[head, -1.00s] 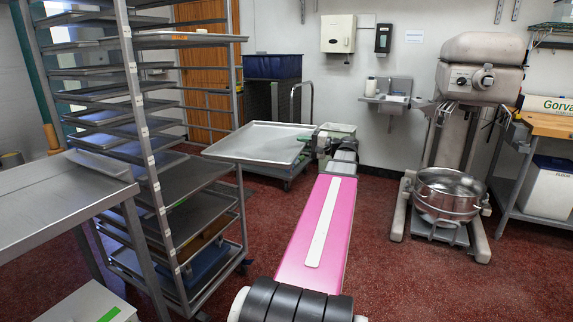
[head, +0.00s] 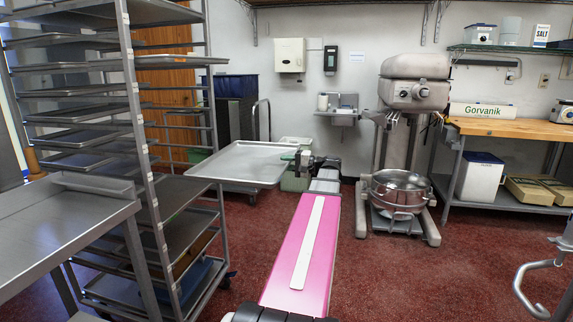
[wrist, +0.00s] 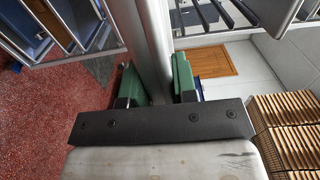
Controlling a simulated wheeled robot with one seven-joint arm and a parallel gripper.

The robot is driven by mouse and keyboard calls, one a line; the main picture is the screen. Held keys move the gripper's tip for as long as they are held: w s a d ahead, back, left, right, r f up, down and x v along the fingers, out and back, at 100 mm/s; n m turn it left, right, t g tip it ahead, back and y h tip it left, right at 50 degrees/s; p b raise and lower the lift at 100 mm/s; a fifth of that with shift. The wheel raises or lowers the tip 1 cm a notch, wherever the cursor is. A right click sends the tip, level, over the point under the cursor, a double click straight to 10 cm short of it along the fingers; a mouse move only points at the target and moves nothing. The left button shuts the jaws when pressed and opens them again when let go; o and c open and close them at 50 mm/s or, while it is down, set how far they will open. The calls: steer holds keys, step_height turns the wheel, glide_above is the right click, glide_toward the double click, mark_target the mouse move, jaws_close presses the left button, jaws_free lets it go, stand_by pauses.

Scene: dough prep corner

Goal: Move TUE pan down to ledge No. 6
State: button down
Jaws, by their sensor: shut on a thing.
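A flat grey metal pan (head: 238,166) is held out level at the end of my pink arm, to the right of the tall rack. My gripper (head: 290,156) is shut on its right edge. In the wrist view, the green fingers of my gripper (wrist: 158,88) close on both sides of the pan (wrist: 148,35), seen nearly edge-on. The rack (head: 140,130) has several ledges, many with pans. In the picture, the held pan's left corner overlaps the rack's right side; I cannot tell if they touch. No TUE label is readable, and the ledge numbers are too small to read.
A steel table (head: 60,215) stands at the left in front of the rack. Behind the pan are a dark cart with a blue bin (head: 231,86) and a wall sink (head: 342,108). A mixer (head: 405,130) stands to the right. Red floor is open around my arm.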

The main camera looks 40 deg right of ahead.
steer(key=shift+x, duration=4.55)
glide_toward(216, 157)
steer(key=shift+s+d, duration=0.25)
steer(key=shift+d, duration=0.1)
steer(key=shift+w+a, duration=0.1)
steer(key=shift+x, duration=4.9)
steer(key=shift+a, duration=0.1)
